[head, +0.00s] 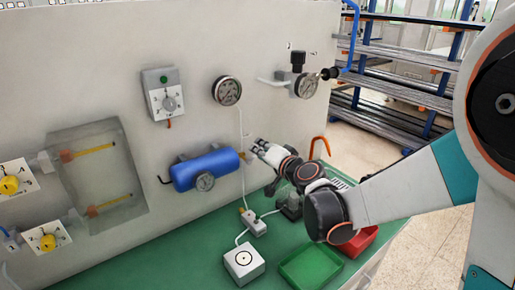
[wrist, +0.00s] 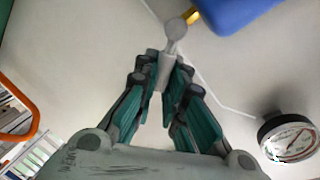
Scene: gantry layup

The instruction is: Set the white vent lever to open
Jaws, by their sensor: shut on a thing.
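The white vent lever (wrist: 167,68) shows in the wrist view as a pale bar with a round pivot end, beside the brass fitting of the blue tank (wrist: 232,12). My gripper (wrist: 168,82) has its fingertips closed around the bar of the lever; the fingers cover its lower end. In the head view my gripper (head: 257,147) is at the right end of the blue tank (head: 205,171). Most of the lever is hidden there by the fingers. I cannot read any open or closed marking by it.
A round gauge (head: 227,91) hangs above the tank, with a thin white line running down. Another gauge (head: 306,86) with a white handle (head: 270,82) is upper right. A white box (head: 237,263), green tray (head: 311,267) and red tray (head: 360,241) sit on the bench.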

